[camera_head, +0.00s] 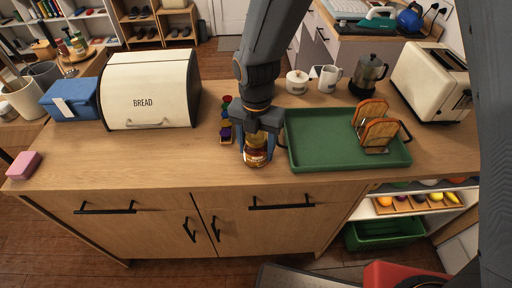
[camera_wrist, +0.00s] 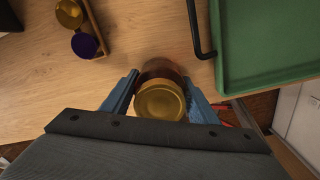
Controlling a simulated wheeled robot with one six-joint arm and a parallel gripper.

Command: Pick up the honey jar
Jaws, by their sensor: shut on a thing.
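The honey jar (camera_head: 257,154) is an amber glass jar at the front of the wooden counter, left of the green tray. In the wrist view its round gold lid (camera_wrist: 160,102) sits between the two blue fingers. My gripper (camera_head: 257,138) comes down from above and is shut on the jar, one finger on each side. The jar looks upright. Its base is at or very close to the counter top; I cannot tell whether it touches. The gripper hides part of the jar's upper body in the head view.
A green tray (camera_head: 306,163) with a toast rack (camera_head: 378,133) stands close right of the jar. A small rack of coloured-lid jars (camera_head: 226,122) is just left behind. A bread bin (camera_head: 150,90) is further left.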

